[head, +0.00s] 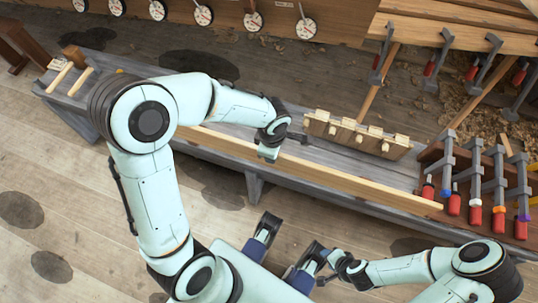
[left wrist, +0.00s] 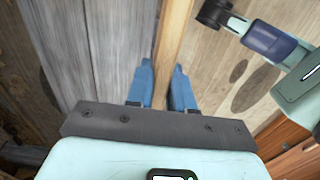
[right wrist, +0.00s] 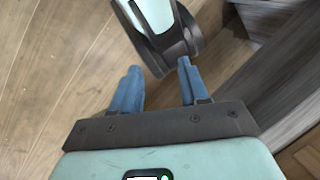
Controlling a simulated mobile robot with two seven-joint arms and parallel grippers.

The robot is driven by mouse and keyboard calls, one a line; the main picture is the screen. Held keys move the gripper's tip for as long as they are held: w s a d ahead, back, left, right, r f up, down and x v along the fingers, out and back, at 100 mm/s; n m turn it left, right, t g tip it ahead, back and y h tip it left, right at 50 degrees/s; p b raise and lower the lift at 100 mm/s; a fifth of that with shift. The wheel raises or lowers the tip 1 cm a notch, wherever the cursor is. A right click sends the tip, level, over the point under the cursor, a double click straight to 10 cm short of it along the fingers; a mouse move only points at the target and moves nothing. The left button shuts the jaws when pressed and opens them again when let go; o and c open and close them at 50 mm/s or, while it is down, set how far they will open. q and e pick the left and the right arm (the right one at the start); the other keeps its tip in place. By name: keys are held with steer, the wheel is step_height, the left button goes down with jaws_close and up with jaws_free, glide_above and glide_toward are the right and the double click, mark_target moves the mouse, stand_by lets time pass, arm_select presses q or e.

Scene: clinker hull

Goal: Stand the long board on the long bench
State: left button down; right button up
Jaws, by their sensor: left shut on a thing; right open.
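The long board (head: 340,178) is a pale, narrow plank running lengthwise along the near side of the grey long bench (head: 225,160). It looks set on edge; I cannot tell whether its underside touches the bench. My left gripper (head: 268,152) is over the board's left half, and its fingertips are hidden in the head view. In the left wrist view its blue fingers (left wrist: 160,85) are shut on the board, one on each side. My right gripper (right wrist: 157,82) is open with no board between its fingers, low in front of the bench.
A wooden rack with several pegs (head: 357,134) stands on the bench behind the board. Several clamps with red handles (head: 475,195) stand at the bench's right end. Two pale sticks (head: 70,80) lie at its left end. Dark patches (head: 50,266) mark the plank floor.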

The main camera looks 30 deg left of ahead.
arm_select(q)
steer(key=w+a+f+b, duration=0.1)
steer(key=w+f+b, duration=0.4)
steer(key=f, duration=0.4)
steer(key=shift+f, duration=0.25)
arm_select(e)
steer(key=w+d+f+t+h, duration=0.1)
steer(key=w+d+f+t, duration=0.1)
steer(key=w+d+f, duration=0.2)
steer(key=shift+w+f+m, duration=0.3)
steer(key=shift+w+f, duration=0.85)
steer(key=shift+w, duration=0.3)
arm_select(q)
steer(key=shift+f+b, duration=0.25)
steer(key=shift+b, duration=0.25)
arm_select(e)
steer(key=shift+f, duration=0.3)
arm_select(q)
steer(key=c, duration=0.9)
jaws_free()
steer(key=shift+s, duration=0.1)
steer(key=shift+a, duration=0.1)
arm_select(e)
steer(key=shift+s, duration=0.1)
